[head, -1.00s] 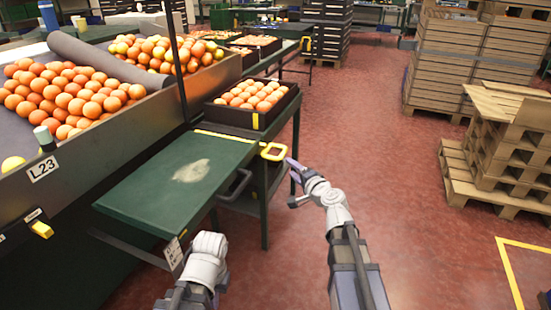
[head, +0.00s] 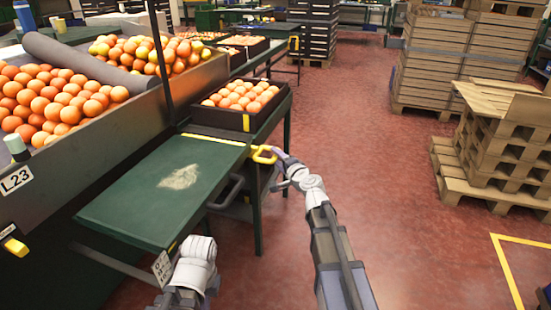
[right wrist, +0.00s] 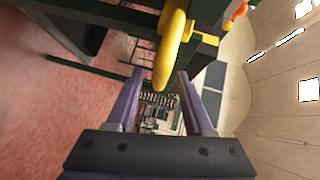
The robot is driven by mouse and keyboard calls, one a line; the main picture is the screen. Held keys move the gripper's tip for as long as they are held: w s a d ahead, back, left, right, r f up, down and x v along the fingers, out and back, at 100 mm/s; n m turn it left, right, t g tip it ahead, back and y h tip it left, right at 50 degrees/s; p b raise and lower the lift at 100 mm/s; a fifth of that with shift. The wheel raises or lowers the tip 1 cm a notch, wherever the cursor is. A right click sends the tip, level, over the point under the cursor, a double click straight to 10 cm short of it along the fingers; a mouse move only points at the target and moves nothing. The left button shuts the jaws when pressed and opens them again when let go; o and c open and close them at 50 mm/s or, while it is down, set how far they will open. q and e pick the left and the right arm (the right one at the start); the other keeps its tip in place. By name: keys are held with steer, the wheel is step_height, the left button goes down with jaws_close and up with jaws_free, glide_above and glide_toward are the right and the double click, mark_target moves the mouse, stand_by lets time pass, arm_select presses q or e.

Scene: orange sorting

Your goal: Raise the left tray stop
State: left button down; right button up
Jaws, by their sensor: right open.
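My right gripper (head: 274,163) is at this loop.
The green table (head: 130,205) is bare except for a pale worn patch. Behind it stands a dark tray of oranges (head: 250,106). A sloped bin of oranges (head: 150,113) is at left. Pallets (head: 505,150) stand at right, with open red floor (head: 400,230) between.

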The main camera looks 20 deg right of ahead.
steer(key=shift+x, duration=0.8)
steer(key=shift+c, duration=0.3)
steer(key=shift+s, duration=0.1)
jaws_close()
stand_by(0.4)
